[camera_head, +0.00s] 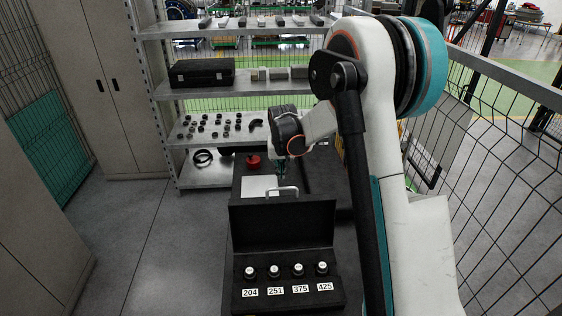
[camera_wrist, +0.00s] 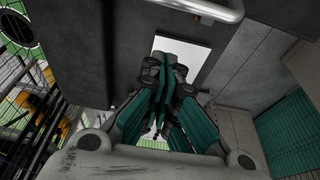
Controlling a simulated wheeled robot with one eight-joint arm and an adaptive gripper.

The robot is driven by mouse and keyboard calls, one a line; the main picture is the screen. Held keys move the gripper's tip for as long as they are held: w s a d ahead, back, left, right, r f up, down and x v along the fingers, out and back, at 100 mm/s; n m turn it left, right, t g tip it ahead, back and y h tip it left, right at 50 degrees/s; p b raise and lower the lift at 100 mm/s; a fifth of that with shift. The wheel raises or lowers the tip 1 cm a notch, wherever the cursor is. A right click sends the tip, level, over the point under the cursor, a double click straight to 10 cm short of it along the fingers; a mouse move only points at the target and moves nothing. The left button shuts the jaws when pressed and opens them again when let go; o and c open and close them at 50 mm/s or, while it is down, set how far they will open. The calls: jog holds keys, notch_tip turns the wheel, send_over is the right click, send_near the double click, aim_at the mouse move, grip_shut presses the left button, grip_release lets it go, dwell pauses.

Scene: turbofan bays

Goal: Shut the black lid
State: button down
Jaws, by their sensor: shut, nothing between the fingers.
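The black lid (camera_head: 285,227) stands open, roughly upright, at the back of a black case (camera_head: 290,304). The case holds a row of silver-topped round pieces above the labels 204, 251, 375 and 425. A pale metal handle (camera_head: 283,191) is at the lid's top edge; a metal bar, likely this handle, crosses the top of the wrist view (camera_wrist: 200,9). My gripper (camera_head: 282,170) is beyond the lid, above the dark bench. In the wrist view my gripper (camera_wrist: 168,75) has its teal fingers together and empty, apart from the bar.
A white sheet (camera_head: 258,187) and a red round object (camera_head: 253,161) lie on the bench (camera_head: 325,178) behind the lid. A metal shelf (camera_head: 215,175) with parts and a black case (camera_head: 202,73) stands beyond. A mesh fence (camera_head: 505,190) is on the right.

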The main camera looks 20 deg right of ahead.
jog(key=s, duration=0.1)
jog(key=s+a+p, duration=0.1)
jog(key=s, duration=0.1)
jog(key=shift+s+f, duration=0.1)
jog(key=shift+s, duration=0.2)
jog(key=shift+a, duration=0.1)
jog(key=shift+s, duration=0.15)
